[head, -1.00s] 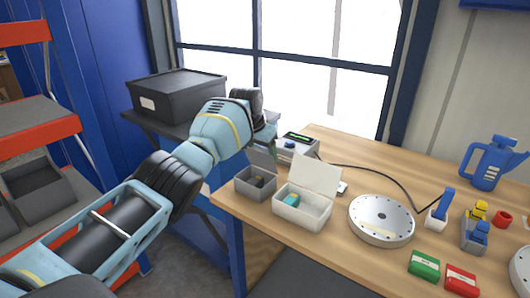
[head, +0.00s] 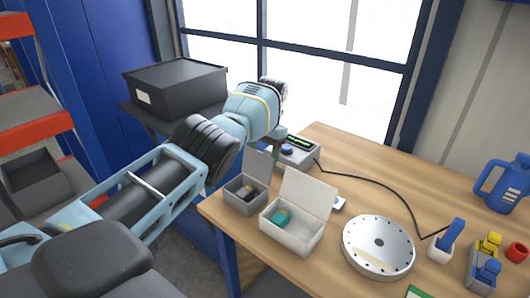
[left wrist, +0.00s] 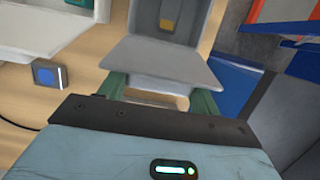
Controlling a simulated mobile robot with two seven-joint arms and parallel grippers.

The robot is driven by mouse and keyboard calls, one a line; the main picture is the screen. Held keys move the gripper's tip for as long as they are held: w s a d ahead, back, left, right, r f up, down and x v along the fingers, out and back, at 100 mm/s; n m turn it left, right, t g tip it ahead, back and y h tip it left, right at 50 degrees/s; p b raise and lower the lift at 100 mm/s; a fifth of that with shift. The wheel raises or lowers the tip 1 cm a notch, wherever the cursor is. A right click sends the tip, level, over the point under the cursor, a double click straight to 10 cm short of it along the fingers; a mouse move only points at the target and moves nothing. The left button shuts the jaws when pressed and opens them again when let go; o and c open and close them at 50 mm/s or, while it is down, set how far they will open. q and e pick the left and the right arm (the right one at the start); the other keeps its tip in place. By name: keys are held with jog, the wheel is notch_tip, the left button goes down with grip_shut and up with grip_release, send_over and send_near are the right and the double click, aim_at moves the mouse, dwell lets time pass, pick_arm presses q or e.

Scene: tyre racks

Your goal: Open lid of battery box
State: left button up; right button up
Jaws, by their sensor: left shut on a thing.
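A small grey box (head: 240,199) stands near the table's left edge with a yellow and dark item (head: 249,191) inside. Its grey lid (head: 258,166) is raised, standing open at the back. Beside it on the right is a white box (head: 292,235) with its lid (head: 308,193) upright and a teal item (head: 281,216) inside. My left gripper (head: 279,134) is behind the grey lid. In the left wrist view, its green fingers (left wrist: 160,90) are on either side of the grey lid (left wrist: 165,62), shut on it. My right gripper is out of view.
A round metal disc (head: 379,246), a blue jug (head: 505,183) and small holders are to the right. A black crate (head: 176,86) stands at the left back.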

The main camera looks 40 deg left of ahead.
pick_arm(q)
jog(key=shift+f, duration=0.1)
jog(key=o, duration=1)
jog(key=shift+c, duration=0.2)
jog(key=o, duration=0.4)
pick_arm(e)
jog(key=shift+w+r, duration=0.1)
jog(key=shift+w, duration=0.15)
pick_arm(q)
jog(key=shift+o, duration=0.2)
jog(key=b+v, duration=0.3)
jog(key=v, duration=0.5)
jog(key=shift+b, duration=0.3)
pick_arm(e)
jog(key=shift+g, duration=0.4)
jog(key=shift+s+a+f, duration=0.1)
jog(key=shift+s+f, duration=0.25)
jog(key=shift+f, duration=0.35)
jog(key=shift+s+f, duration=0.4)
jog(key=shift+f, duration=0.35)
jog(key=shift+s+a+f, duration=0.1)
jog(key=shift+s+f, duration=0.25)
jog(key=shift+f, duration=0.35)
pick_arm(q)
jog(key=shift+f, duration=0.1)
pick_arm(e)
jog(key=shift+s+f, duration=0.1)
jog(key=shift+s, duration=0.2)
